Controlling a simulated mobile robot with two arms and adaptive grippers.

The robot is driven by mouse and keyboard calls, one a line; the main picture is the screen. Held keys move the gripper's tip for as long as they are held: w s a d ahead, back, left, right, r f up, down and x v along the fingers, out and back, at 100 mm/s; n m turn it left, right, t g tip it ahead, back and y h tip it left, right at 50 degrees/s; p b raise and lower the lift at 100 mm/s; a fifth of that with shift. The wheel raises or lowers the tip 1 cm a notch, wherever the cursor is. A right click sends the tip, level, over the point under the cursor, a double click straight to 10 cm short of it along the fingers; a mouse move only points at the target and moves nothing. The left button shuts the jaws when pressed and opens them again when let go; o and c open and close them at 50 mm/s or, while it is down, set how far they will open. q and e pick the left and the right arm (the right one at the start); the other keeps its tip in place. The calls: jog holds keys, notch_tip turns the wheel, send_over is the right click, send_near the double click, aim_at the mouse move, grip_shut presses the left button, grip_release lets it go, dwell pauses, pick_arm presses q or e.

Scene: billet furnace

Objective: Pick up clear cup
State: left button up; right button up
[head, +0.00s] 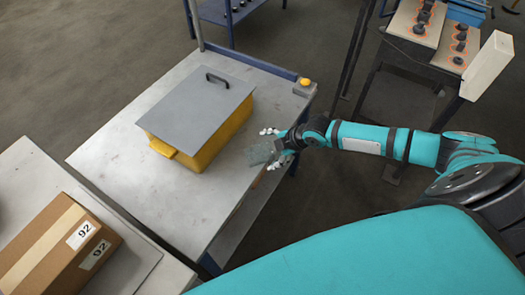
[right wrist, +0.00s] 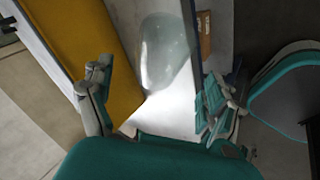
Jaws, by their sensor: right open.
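The clear cup (head: 259,153) is a see-through, greyish vessel near the right edge of the grey table. In the right wrist view the cup (right wrist: 167,55) shows as a pale, rounded, glassy shape ahead of the jaws and between their lines. My right gripper (head: 272,149) reaches in from the right, with its light fingertips spread on either side of the cup's near end. In the right wrist view the gripper (right wrist: 156,82) is open, with a gap between each finger and the cup. Whether the cup touches the palm is hidden. My left gripper is not in view.
A yellow box (head: 205,148) with a grey lid (head: 196,100) stands left of the cup, close to one finger in the wrist view. The grey table (head: 125,150) is bare around it. A cardboard carton (head: 45,245) lies on another surface, lower left. A rack (head: 405,45) stands upper right.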

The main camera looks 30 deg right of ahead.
aim_at(266, 151)
jog(key=x, duration=0.3)
jog(key=p+x, duration=0.1)
jog(key=x, duration=0.1)
jog(key=shift+d+f, duration=0.2)
jog(key=shift+d, duration=0.15)
jog(key=shift+w+a+f, duration=0.1)
jog(key=shift+w+f, duration=0.2)
jog(key=shift+f, duration=0.05)
jog(key=c, duration=1.4)
jog(key=shift+o, duration=0.2)
jog(key=shift+r, duration=0.2)
